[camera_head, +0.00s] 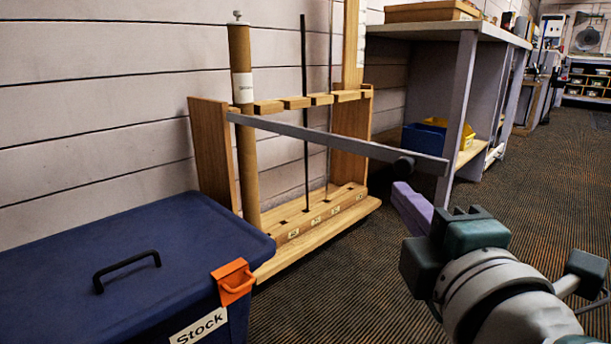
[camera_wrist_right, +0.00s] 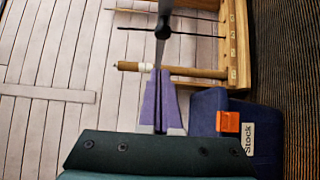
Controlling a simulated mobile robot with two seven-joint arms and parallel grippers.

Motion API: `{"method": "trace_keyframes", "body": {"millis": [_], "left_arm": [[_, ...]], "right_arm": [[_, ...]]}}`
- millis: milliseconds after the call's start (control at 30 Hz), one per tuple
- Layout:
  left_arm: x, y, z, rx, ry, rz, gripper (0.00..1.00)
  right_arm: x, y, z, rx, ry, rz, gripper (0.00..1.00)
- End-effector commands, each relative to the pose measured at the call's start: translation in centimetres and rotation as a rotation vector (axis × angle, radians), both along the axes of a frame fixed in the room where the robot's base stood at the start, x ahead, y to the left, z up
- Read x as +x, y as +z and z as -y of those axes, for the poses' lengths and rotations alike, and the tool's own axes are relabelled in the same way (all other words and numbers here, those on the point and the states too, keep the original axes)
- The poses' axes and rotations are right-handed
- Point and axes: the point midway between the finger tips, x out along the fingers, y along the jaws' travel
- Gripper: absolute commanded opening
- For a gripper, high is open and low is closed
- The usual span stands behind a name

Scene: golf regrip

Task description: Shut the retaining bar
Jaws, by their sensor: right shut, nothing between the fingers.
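The grey retaining bar (camera_head: 320,142) is attached at the left post of the wooden rack (camera_head: 212,150). It stands swung out, its free end well forward of the rack's right post. A dark round knob (camera_head: 404,164) sits near that free end. My right gripper (camera_head: 401,190) has its purple fingers shut and empty, just below the knob in the head view. In the right wrist view the fingers (camera_wrist_right: 160,74) point at the bar (camera_wrist_right: 163,52) and knob (camera_wrist_right: 163,31); I cannot tell whether they touch. My left gripper is out of view.
The rack holds a cardboard tube (camera_head: 244,140) and a thin dark rod (camera_head: 305,110). A blue Stock box (camera_head: 190,240) with an orange latch (camera_head: 234,280) stands front left. A grey bench (camera_head: 465,100) is behind the bar's free end. Carpet (camera_head: 340,285) is clear in front.

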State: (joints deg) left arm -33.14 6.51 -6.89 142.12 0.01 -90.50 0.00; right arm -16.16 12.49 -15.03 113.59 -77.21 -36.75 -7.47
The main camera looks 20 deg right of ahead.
Motion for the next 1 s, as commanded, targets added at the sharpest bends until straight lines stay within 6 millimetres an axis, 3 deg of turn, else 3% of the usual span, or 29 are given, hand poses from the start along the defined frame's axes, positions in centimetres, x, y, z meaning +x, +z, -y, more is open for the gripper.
{"method": "trace_keyframes", "body": {"millis": [167, 300, 500, 1000], "left_arm": [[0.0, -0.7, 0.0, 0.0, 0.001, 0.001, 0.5], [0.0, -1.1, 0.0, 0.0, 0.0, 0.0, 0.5], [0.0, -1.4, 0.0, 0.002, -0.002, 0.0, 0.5], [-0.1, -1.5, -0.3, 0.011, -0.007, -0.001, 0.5]], "right_arm": [[3.6, 0.0, 1.2, -0.001, -0.002, 0.004, 0.0], [4.5, -0.1, 3.2, -0.004, -0.001, 0.0, 0.0], [5.1, 0.0, 4.5, -0.002, -0.001, -0.002, 0.0], [5.2, 0.0, 5.1, 0.0, 0.003, -0.002, 0.0]]}}
